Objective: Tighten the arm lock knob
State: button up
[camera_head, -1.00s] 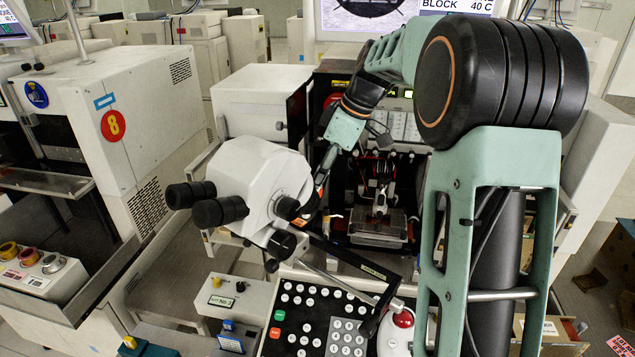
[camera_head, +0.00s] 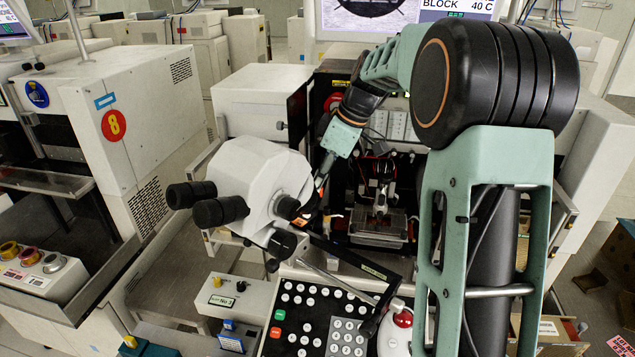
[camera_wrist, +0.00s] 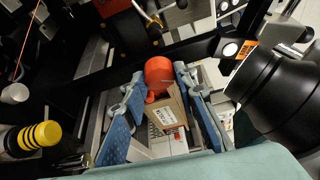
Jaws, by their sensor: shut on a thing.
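The arm lock knob appears to be the orange-red round knob (camera_wrist: 158,76) in the wrist view. It sits between the fingertips of my gripper (camera_wrist: 157,84), whose blue-padded fingers stand on either side and are shut on it. In the head view, my gripper (camera_head: 312,200) is just right of the white microscope head (camera_head: 258,182), low beside its black parts. Only a small orange patch (camera_head: 302,219) shows there; most of the knob and the fingers are hidden or too small to tell.
Black microscope eyepieces (camera_head: 215,200) point left. A dark bar (camera_head: 355,262) runs over the keypad panel (camera_head: 320,322). The bonding stage (camera_head: 378,230) lies to the right. In the wrist view, a labelled tan box (camera_wrist: 166,117) shows between the fingers, and a large black cylinder (camera_wrist: 268,95) is close on the right.

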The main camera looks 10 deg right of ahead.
jog(key=m+t+h+b, duration=0.1)
jog(key=m+b, duration=0.1)
jog(key=m, duration=0.2)
jog(key=shift+s+a+b, duration=0.15)
jog(key=shift+b, duration=0.2)
jog(key=m+t+h, duration=0.1)
jog(key=m, duration=0.2)
jog(key=shift+a+m, duration=0.1)
jog(key=shift+m, duration=0.3)
jog(key=shift+r+m+h, duration=0.1)
jog(key=shift+m+h, duration=0.5)
jog(key=shift+m, duration=0.8)
jog(key=o, duration=1.2)
